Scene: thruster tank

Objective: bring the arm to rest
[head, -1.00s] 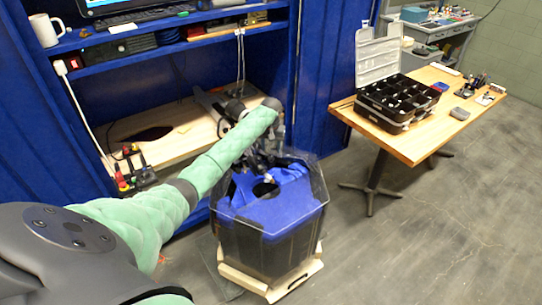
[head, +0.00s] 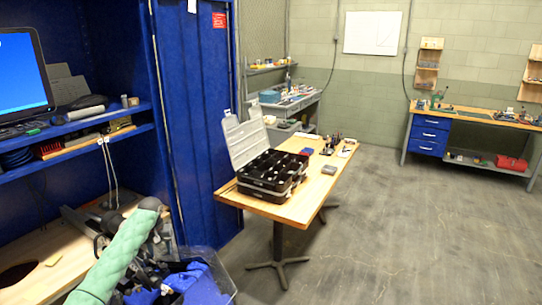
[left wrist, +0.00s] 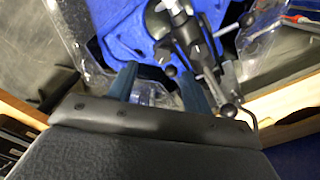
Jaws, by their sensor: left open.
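My left arm, in a green sleeve, comes up from the lower left of the head view. My left gripper (left wrist: 158,88) shows in the left wrist view with its two dark blue fingers apart and nothing clearly held between them. In the head view it is low, by the clear-walled tank (head: 222,262), and the dark parts around it make its jaws hard to make out. Beyond the fingers in the left wrist view are a blue insert (left wrist: 130,22) and a black and grey metal fitting (left wrist: 185,35). Whether the fingers touch anything is unclear. My right gripper is out of view.
A wooden table (head: 300,195) with an open black organizer case (head: 265,178) stands right of the tank. Blue shelving with a monitor (head: 22,75) is at left. A workbench (head: 470,122) stands at the back right. The grey floor at right is clear.

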